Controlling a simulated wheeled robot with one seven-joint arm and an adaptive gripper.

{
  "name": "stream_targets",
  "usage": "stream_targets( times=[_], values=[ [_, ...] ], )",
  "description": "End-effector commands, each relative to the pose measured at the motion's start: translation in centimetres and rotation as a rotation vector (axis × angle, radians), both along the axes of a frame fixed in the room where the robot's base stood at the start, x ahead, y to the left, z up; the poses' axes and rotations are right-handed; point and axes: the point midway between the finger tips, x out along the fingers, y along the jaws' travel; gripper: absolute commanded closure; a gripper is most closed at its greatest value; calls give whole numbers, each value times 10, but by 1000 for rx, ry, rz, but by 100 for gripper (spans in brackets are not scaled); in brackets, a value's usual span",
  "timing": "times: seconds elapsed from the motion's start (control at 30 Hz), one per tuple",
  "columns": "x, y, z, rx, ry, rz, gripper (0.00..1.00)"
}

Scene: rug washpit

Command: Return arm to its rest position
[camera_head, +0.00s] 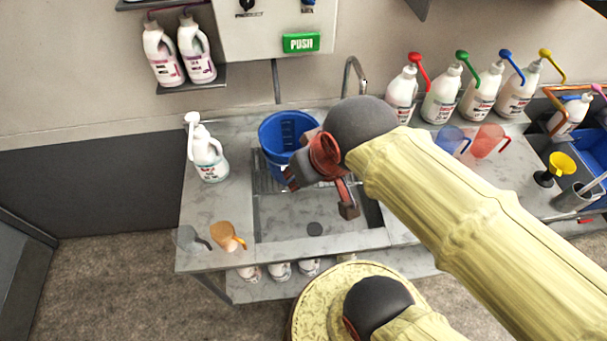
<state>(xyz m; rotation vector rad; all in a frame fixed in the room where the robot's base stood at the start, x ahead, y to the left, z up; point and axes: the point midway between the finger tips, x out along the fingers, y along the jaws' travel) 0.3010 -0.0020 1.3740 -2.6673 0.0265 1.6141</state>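My arm, in a pale yellow cover, reaches in from the lower right of the head view. My gripper (320,192), dark grey and reddish, is above the sink. Its two fingers stand apart, one at the left and one at the lower right, and I see nothing between them. A blue bucket (284,132) is at the back of the sink, partly hidden behind the gripper and wrist. The sink basin (285,225) shows a dark drain and looks empty in its visible part.
A white jug (210,162) stands left on the counter (222,200), with a clear cup (187,240) and an orange cup (226,237) near its front. Several pump bottles (440,98), blue (449,138) and red (489,141) cups, and a yellow funnel (561,165) stand right.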

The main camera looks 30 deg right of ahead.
Motion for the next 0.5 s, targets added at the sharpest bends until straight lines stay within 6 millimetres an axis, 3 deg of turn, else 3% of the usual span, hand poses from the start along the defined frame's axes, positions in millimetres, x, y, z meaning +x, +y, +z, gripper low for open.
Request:
stream_targets(
  times=[0.5],
  values=[
    [-7,2,-3,-12,-10,27,77]
  ],
)
